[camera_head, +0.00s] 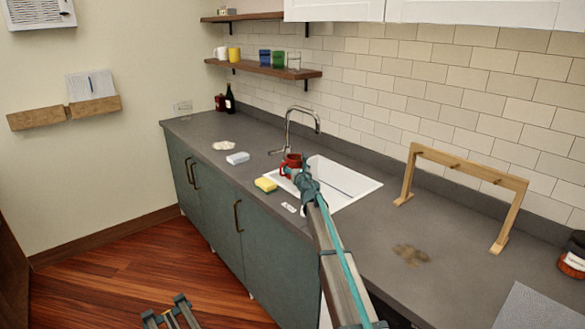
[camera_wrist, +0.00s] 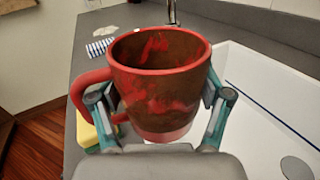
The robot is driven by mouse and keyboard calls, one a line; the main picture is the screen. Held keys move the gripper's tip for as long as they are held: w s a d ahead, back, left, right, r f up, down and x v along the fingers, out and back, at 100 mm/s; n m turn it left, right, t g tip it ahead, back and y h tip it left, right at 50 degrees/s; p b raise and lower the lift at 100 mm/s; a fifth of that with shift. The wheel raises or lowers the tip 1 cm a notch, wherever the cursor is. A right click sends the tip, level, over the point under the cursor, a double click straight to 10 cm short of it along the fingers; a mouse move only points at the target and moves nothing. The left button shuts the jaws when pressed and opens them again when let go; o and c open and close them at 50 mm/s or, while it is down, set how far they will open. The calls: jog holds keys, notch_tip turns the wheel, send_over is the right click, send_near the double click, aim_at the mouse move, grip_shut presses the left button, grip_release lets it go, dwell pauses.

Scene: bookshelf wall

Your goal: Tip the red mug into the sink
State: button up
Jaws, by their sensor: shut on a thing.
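The red mug (camera_head: 292,160) is at the left end of the white sink (camera_head: 350,186) in the head view, at the end of my arm. In the wrist view the mug (camera_wrist: 160,85) is close up, roughly upright, with dark brown stains over its red surface and its handle to the left. My gripper (camera_wrist: 158,108) is shut on the mug, one finger on each side of its body. The sink (camera_wrist: 265,75) lies to the right of and beyond the mug in the wrist view. The mug's contents cannot be made out.
A yellow and green sponge (camera_head: 265,184) lies on the counter by the sink's left edge. The tap (camera_head: 302,122) stands behind the sink. A folded cloth (camera_head: 238,158) lies further left. A wooden rack (camera_head: 468,168) stands right of the sink, near a brown stain (camera_head: 410,254).

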jog(key=d+m, duration=0.1)
jog(key=d+m+p, duration=0.1)
jog(key=w+d+m, duration=0.1)
jog(key=shift+d+f+m+p, duration=0.25)
jog(key=shift+m+p, duration=0.15)
jog(key=d+f+m, duration=0.1)
jog(key=m, duration=0.1)
jog(key=d+f+m, duration=0.1)
jog(key=f+m, duration=0.1)
jog(key=shift+w+d+f, duration=0.2)
jog(key=shift+f, duration=0.1)
jog(key=shift+w+d+f+m+p, duration=0.1)
jog(key=shift+d+f+m+p, duration=0.2)
jog(key=shift+m, duration=0.4)
jog(key=shift+d+f+m+p, duration=0.1)
jog(key=shift+f+m+p, duration=0.3)
jog(key=shift+m, duration=0.3)
jog(key=shift+r+p, duration=0.25)
jog(key=shift+p, duration=0.2)
jog(key=shift+d+r+m+p, duration=0.15)
jog(key=shift+r+m+p, duration=0.15)
jog(key=shift+m+p, duration=0.55)
